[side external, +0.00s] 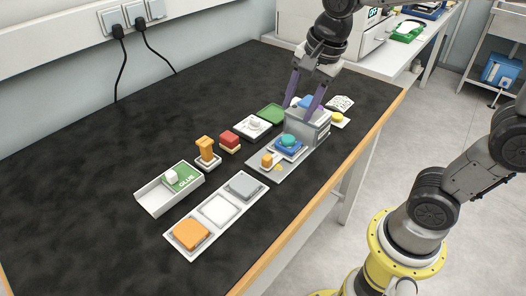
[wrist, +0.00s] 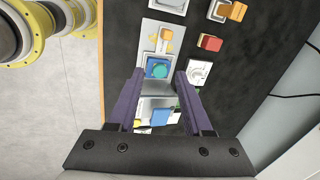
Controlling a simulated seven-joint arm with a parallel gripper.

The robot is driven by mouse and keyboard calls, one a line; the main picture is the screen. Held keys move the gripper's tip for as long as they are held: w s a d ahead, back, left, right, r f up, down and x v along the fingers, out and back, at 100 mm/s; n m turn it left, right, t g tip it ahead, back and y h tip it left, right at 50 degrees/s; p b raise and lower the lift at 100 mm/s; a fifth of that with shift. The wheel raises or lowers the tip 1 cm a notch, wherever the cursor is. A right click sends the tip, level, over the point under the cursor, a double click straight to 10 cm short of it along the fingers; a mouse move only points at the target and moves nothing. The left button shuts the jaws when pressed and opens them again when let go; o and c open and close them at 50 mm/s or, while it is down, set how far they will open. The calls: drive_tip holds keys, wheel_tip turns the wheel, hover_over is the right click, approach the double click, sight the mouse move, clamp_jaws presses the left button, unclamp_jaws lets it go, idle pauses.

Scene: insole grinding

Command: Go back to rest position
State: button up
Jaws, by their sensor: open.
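My gripper (side external: 306,92) has two purple fingers and hangs above the grey box-shaped machine (side external: 308,125) on the bench. A teal round piece (side external: 288,140) sits on a blue base in front of the machine. It also shows between and beyond the fingertips in the wrist view (wrist: 158,70). Whether the fingers touch the machine is hard to tell.
An orange block (side external: 190,235) and a grey block (side external: 243,184) lie in a white tray (side external: 219,209). A glue tray (side external: 152,198), an orange upright piece (side external: 205,149) and a red block (side external: 229,140) stand to the left. The black bench (side external: 80,160) is clear at far left.

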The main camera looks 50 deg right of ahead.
drive_tip(key=s+d+f+n+t, duration=0.1)
drive_tip(key=s+n+t, duration=0.1)
drive_tip(key=s+n, duration=1.1)
drive_tip(key=n, duration=0.3)
drive_tip(key=shift+s+d+f+n, duration=0.25)
drive_tip(key=shift+s+d+n, duration=0.05)
drive_tip(key=shift+d, duration=0.1)
